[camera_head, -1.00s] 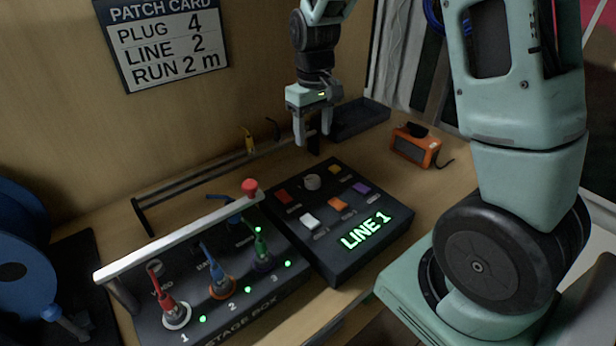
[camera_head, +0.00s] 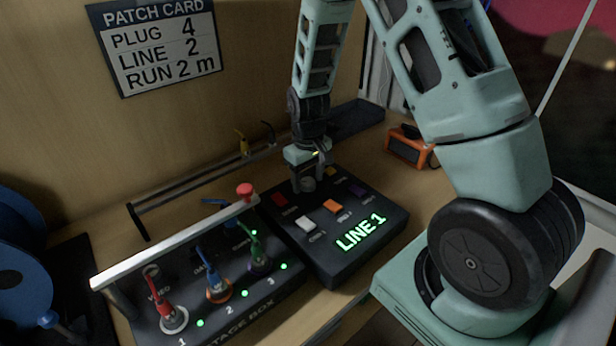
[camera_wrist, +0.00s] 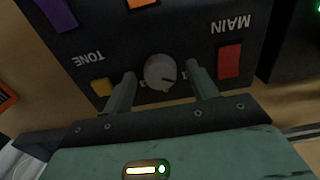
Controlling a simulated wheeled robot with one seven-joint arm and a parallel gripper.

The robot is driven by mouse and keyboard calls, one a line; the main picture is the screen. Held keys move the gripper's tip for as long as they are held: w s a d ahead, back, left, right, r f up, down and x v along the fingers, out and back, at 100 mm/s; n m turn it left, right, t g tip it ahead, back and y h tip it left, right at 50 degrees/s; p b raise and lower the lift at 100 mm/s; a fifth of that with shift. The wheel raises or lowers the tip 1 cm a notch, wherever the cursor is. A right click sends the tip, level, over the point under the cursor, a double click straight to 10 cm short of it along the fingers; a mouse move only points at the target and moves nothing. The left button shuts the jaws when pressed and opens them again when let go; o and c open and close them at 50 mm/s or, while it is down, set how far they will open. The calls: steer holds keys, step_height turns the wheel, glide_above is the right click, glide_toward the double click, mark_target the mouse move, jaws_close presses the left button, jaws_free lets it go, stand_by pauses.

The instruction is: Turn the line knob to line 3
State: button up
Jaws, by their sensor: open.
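The line knob (camera_wrist: 160,72) is a small round grey knob on the black control box. In the wrist view it sits between the two open fingers of my gripper (camera_wrist: 160,88), with a gap visible on each side. In the head view my gripper (camera_head: 308,182) is lowered over the knob (camera_head: 308,184), which is partly hidden by the fingers. The green display (camera_head: 361,232) on the control box (camera_head: 345,258) reads LINE 1.
Coloured buttons surround the knob: red (camera_wrist: 230,62), yellow (camera_wrist: 103,87), white (camera_head: 306,223), orange and purple. A stage box (camera_head: 262,298) with plugged cables and a white rail stands to the left. A patch card (camera_head: 160,48) reads LINE 2. An orange device (camera_head: 408,148) lies at right.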

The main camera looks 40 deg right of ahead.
steer(key=c, duration=1)
